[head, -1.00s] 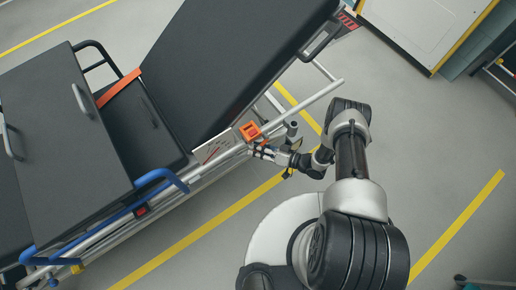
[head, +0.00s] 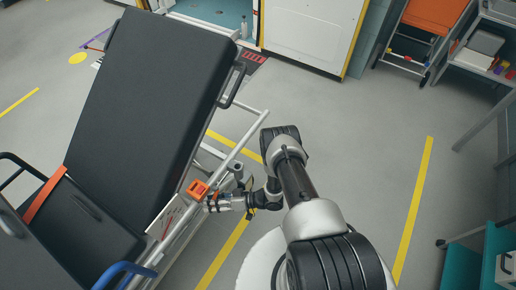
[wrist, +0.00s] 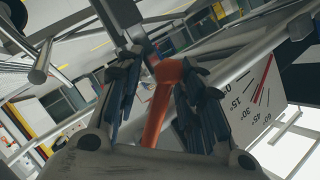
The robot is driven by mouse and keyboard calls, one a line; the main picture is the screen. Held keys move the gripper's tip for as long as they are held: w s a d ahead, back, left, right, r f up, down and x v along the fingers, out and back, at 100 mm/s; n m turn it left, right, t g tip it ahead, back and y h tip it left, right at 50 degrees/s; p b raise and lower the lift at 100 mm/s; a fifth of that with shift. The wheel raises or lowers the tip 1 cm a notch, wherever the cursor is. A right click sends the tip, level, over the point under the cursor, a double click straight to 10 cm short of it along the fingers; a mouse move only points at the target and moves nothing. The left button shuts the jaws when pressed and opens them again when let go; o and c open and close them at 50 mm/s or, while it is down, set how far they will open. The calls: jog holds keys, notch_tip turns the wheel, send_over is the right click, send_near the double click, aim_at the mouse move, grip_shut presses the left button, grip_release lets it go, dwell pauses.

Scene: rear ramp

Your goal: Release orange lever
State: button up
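The orange lever (wrist: 160,105) stands between the two dark fingers of my gripper (wrist: 158,88) in the wrist view. The fingers are apart, with a gap on the left of the lever; its upper end is close to the right finger, and contact there cannot be told. In the head view an orange handle piece (head: 198,188) shows at the stretcher's side rail, with my gripper (head: 211,203) right beside it. The stretcher (head: 165,105) has its black backrest raised.
An angle scale plate (wrist: 250,100) is right of the lever in the wrist view. Silver rails (head: 235,150) run close around my gripper. A blue side rail (head: 122,272) is lower left. Open floor lies right of my arm, before a teal cart (head: 470,262).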

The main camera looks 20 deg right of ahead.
jog(key=p+v, duration=0.3)
jog(key=v, duration=1.5)
jog(key=w+d+r+h, duration=0.3)
jog(key=w+d+r, duration=0.2)
jog(key=w, duration=0.3)
jog(key=w+d+r+n+h, duration=0.1)
jog(key=w+d+r+h, duration=0.3)
jog(key=w+d, duration=0.3)
jog(key=shift+w+r+t+h, duration=0.3)
jog(key=shift+w+r+t, duration=0.1)
jog(key=shift+r, duration=0.1)
